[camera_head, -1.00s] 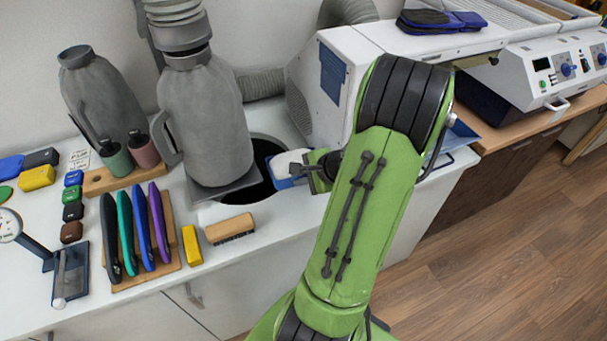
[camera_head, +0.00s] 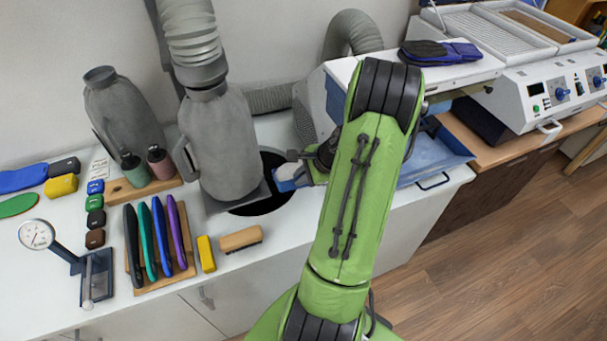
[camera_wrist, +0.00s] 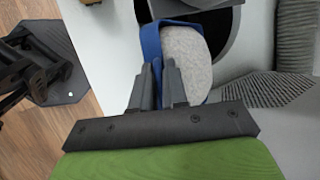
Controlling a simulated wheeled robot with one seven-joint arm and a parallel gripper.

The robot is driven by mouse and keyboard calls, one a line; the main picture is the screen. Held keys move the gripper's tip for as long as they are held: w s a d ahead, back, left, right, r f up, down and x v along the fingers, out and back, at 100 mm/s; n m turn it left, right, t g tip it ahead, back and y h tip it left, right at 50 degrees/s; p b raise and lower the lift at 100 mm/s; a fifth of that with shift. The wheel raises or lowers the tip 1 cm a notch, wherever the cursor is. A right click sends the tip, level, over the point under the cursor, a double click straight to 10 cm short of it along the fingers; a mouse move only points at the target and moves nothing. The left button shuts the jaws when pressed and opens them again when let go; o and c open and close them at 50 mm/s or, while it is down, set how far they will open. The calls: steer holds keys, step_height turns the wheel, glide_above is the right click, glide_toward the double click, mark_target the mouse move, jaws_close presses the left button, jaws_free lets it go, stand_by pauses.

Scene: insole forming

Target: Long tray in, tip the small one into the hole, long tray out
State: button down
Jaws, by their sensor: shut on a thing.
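My gripper (camera_wrist: 165,80) is shut on the small blue tray (camera_wrist: 151,46), gripping it at its near end. The tray holds pale grey dust (camera_wrist: 187,58). In the head view the small tray (camera_head: 288,183) is over the right side of the round black hole (camera_head: 262,205) in the white bench; part of the hole also shows in the wrist view (camera_wrist: 222,35). Any tilt is slight at most. The long blue tray (camera_head: 428,163), with a dark handle at its front, sits at the white machine, right of my arm. My arm hides part of it.
A grey bag (camera_head: 218,145) on a hose stands just left of the hole. A brush (camera_head: 240,239), a yellow block (camera_head: 206,254) and a rack of coloured insoles (camera_head: 155,240) lie at the front left. The white machine (camera_head: 312,105) stands close behind my gripper.

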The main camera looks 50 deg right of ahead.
steer(key=shift+w+d+r+g+y+p, duration=0.15)
steer(key=shift+w+r+g+p, duration=0.2)
steer(key=shift+p, duration=0.55)
steer(key=shift+w+d+r+g+y+p, duration=0.15)
steer(key=shift+r+p, duration=0.3)
steer(key=shift+p, duration=0.45)
steer(key=shift+w+d+r+g+y+p, duration=0.2)
steer(key=shift+r+p, duration=0.2)
steer(key=shift+p, duration=0.5)
steer(key=shift+w+d+r+g+p, duration=0.25)
steer(key=shift+r+p, duration=0.25)
steer(key=shift+p, duration=0.35)
steer(key=shift+w+d+r+m+g+y, duration=0.25)
steer(key=shift+w+d+r+g+y, duration=0.15)
steer(key=shift+w+g+y, duration=0.15)
steer(key=shift+w+d+r+m+g+y, duration=0.25)
steer(key=shift+w+d+r+g+y, duration=0.1)
steer(key=shift+w+g+y, duration=0.15)
